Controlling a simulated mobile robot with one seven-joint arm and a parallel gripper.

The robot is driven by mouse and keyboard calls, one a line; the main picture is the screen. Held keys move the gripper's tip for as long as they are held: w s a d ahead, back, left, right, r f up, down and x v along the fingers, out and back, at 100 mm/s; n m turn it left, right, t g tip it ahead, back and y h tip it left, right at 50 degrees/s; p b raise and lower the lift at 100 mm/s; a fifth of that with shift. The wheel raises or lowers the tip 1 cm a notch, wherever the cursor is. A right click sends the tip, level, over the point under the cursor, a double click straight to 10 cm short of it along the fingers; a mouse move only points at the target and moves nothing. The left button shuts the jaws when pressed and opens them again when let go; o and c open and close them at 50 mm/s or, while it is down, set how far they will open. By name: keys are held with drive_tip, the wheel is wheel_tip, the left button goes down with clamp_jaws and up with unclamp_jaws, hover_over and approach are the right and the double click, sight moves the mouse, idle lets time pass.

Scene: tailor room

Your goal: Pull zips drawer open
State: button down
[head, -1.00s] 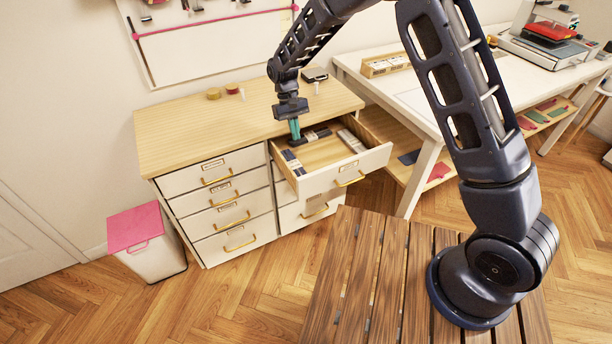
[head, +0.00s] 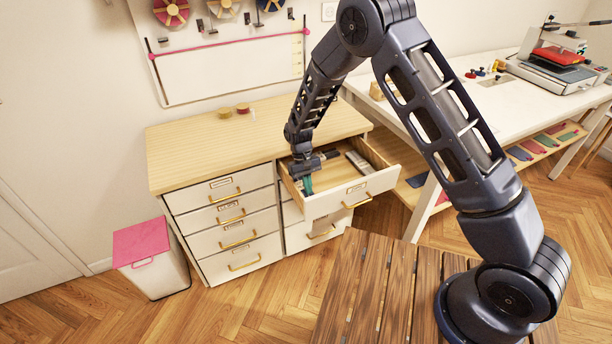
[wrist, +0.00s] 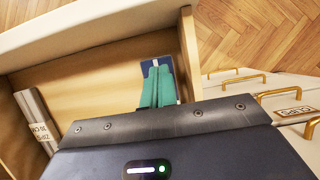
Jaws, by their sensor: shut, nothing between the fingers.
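The open drawer (head: 352,196) is the top right one of a white cabinet with a wooden top. Its handle (head: 357,200) is brass. A grey pack (wrist: 36,118) inside is printed with what looks like "ZIPS 20 CM"; a pack (head: 358,162) also shows in the head view. My gripper (head: 308,186) points down inside the drawer near its left wall. Its teal fingers (wrist: 160,86) are shut and empty, over or beside a dark blue item (wrist: 157,64); contact cannot be told. The arm hides part of the drawer's inside.
The left column of closed drawers (head: 231,220) has brass handles. A bin with a pink lid (head: 141,240) stands left of the cabinet. A white table (head: 480,105) stands to the right. A slatted wooden surface (head: 352,285) lies in front, with floor between.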

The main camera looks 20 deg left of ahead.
sight(319, 202)
drive_tip(key=s+d, duration=0.1)
drive_tip(key=s+d+f, duration=0.1)
drive_tip(key=shift+s+d, duration=0.3)
drive_tip(key=shift+s, duration=0.05)
drive_tip(key=shift+s+d, duration=0.25)
drive_tip(key=shift+s+d, duration=1.65)
drive_tip(key=shift+d, duration=0.05)
